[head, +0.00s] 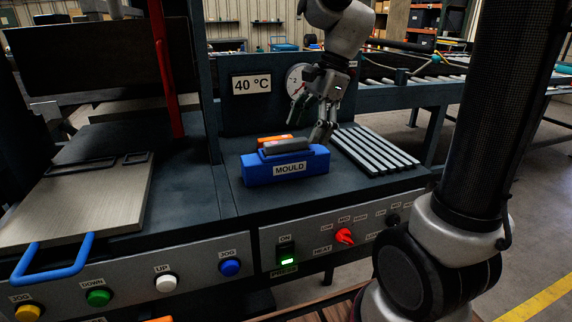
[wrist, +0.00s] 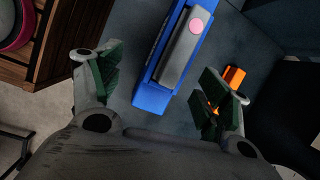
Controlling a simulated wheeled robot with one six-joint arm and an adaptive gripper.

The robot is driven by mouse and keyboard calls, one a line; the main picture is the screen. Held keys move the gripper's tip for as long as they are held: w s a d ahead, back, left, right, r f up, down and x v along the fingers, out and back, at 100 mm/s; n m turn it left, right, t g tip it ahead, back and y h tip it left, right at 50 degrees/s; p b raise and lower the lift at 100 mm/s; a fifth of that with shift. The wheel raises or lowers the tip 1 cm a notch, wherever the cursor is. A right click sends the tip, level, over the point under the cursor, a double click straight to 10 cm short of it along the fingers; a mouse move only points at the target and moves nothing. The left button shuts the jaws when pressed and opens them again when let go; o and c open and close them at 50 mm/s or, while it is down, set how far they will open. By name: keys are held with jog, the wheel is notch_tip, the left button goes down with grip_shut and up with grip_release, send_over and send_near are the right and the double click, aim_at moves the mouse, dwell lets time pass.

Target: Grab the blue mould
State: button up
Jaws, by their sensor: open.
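The blue mould (head: 287,168), labelled MOULD, sits on the dark bench top of the press. A grey bar lies along its top. In the wrist view the blue mould (wrist: 150,97) lies at a slant ahead of the fingers, with a pink round spot on the grey part. My gripper (head: 313,118) is in the head view just above and behind the mould's right part. In the wrist view my gripper (wrist: 160,92) is open, its green-padded fingers well apart and empty. The mould's near end reaches between them in the picture; I cannot tell the height gap.
An orange object (head: 274,139) lies behind the mould; it also shows beside the right finger in the wrist view (wrist: 234,76). A slatted grey rack (head: 375,150) is at the right. A metal plate (head: 75,200) with a blue handle is at the left. Buttons line the front panel (head: 335,240).

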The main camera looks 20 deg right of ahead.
aim_at(286, 156)
jog(key=shift+w+a+f+m, duration=0.3)
jog(key=shift+w+a+m, duration=0.1)
jog(key=shift+w+m, duration=0.15)
jog(key=shift+w+a+f+m, duration=0.25)
jog(key=shift+w+a+m, duration=0.1)
jog(key=shift+w+m, duration=0.15)
jog(key=x, duration=0.7)
jog(key=shift+s+a+f, duration=0.15)
jog(key=shift+a+f, duration=0.05)
jog(key=shift+a, duration=0.3)
jog(key=shift+y, duration=0.3)
jog(key=c, duration=1.5)
notch_tip(286, 156, up, 10)
jog(key=shift+r, duration=0.1)
